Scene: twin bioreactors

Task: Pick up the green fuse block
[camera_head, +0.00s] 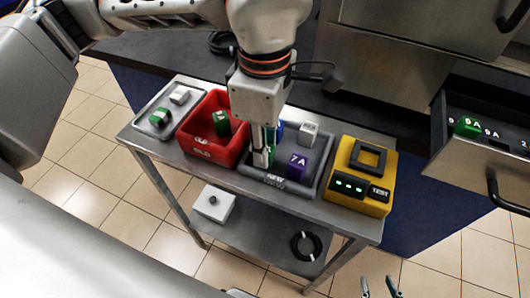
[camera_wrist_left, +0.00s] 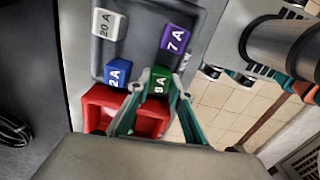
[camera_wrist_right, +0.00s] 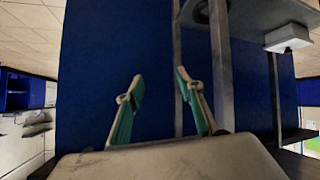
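The green fuse block, marked 9A, (camera_wrist_left: 160,84) stands in the grey tray (camera_wrist_left: 143,15) in the left wrist view, beside a blue and a purple block. My left gripper (camera_head: 264,150) reaches down into this tray in the head view and largely hides the block. In the left wrist view the left gripper (camera_wrist_left: 161,78) has its fingertips on both sides of the green block, seemingly touching it, with no clear gap. My right gripper (camera_wrist_right: 160,80) is open and empty in front of a dark blue panel, away from the cart. Its fingertips also show at the bottom of the head view (camera_head: 379,287).
The tray also holds blue (camera_wrist_left: 117,73), white (camera_wrist_left: 108,25) and purple 7A (camera_head: 297,167) blocks. A red bin (camera_head: 190,146) with a green block stands left, a yellow tester (camera_head: 345,199) right. Another green block (camera_head: 467,127) sits in the open drawer (camera_head: 480,165).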

